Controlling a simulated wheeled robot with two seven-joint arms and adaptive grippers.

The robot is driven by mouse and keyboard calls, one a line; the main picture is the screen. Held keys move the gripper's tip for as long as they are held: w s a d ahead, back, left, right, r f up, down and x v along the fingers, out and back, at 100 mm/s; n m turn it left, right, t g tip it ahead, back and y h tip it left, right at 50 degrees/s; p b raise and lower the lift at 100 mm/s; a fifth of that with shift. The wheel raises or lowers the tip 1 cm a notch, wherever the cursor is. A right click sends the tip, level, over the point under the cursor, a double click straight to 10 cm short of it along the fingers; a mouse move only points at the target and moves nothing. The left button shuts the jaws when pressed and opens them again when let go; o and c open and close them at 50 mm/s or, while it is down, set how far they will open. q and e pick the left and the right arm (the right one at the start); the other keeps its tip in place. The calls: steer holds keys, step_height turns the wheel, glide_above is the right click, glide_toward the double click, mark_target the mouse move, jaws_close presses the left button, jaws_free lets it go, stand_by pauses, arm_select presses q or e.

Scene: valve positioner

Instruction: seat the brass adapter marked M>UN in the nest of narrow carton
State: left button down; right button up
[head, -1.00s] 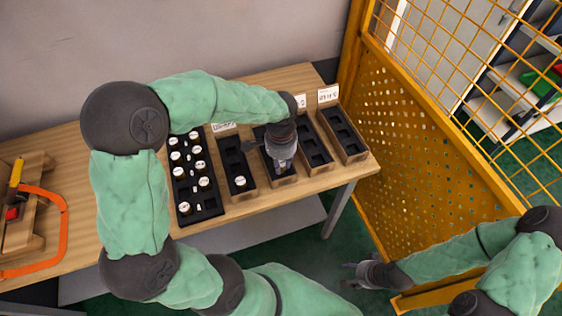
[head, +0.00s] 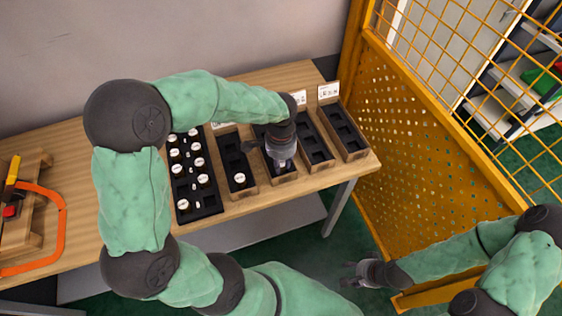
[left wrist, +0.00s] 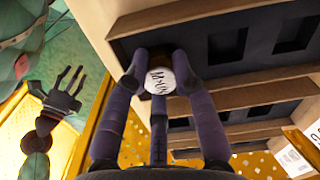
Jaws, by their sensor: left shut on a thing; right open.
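The brass adapter (left wrist: 159,79) shows a round white face lettered M>UN in the left wrist view. My left gripper (left wrist: 160,75) is shut on it. In the head view my left gripper (head: 283,163) points down over the front part of the third narrow carton from the right (head: 287,180). In the wrist view the adapter is at one end of the carton's black insert (left wrist: 190,45); two square nests beside it are empty. The nest behind the adapter is hidden, and I cannot tell whether the adapter touches it. My right gripper (head: 352,275) is open and empty, away from the table.
A black tray (head: 208,212) with several white-topped adapters stands left of the cartons. The neighbouring carton on the left (head: 248,191) holds one adapter (head: 239,178). Two cartons on the right look empty. A yellow mesh fence (head: 420,150) borders the table's right end.

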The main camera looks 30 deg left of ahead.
arm_select(q)
steer(key=c, duration=1)
jaws_free()
steer(key=shift+o, duration=0.2)
steer(key=shift+r, duration=0.1)
step_height(320, 180, up, 12)
